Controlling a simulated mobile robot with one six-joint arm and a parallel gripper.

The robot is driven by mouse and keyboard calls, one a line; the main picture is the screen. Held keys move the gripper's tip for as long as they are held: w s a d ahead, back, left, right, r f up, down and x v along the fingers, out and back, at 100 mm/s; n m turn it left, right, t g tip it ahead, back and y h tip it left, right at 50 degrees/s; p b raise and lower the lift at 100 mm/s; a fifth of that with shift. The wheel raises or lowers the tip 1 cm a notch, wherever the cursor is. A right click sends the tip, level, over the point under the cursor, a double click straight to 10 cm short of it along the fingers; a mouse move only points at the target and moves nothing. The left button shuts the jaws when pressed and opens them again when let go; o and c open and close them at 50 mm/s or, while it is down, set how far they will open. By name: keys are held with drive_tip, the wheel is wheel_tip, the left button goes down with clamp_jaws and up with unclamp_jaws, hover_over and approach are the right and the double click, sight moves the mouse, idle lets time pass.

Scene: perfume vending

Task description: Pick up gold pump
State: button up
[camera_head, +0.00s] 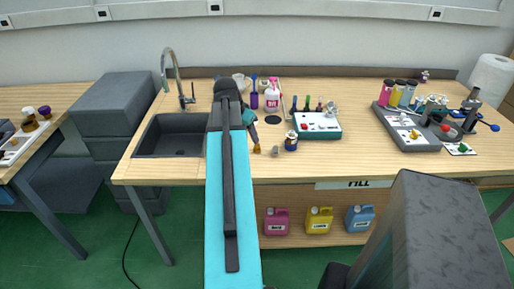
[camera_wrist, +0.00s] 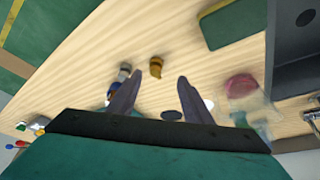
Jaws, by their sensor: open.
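The gold pump (camera_head: 257,148) is a small amber-gold piece on the wooden counter near its front edge, just beyond my gripper in the head view. In the wrist view the gold pump (camera_wrist: 156,67) stands on the wood, near the gap between the fingertips and slightly past them. My gripper (camera_wrist: 160,78) is open, with nothing between its two dark fingers. In the head view my arm hides most of the gripper. Whether a fingertip touches the pump cannot be told.
A pink-and-white bottle (camera_head: 272,98) stands behind. The dark sink (camera_head: 172,135) is at left. A green-and-white tray (camera_head: 320,127) is further right.

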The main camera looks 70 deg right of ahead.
sight(255, 150)
drive_tip(key=shift+x, duration=1.7)
drive_tip(key=shift+s+p+x, duration=0.15)
drive_tip(key=shift+p+x, duration=0.35)
drive_tip(key=shift+x, duration=0.2)
drive_tip(key=shift+s+p+x, duration=0.15)
drive_tip(key=shift+p+x, duration=0.3)
drive_tip(key=shift+x, duration=1.45)
drive_tip(key=shift+r, duration=0.1)
drive_tip(key=shift+c, duration=0.2)
drive_tip(key=c, duration=1.1)
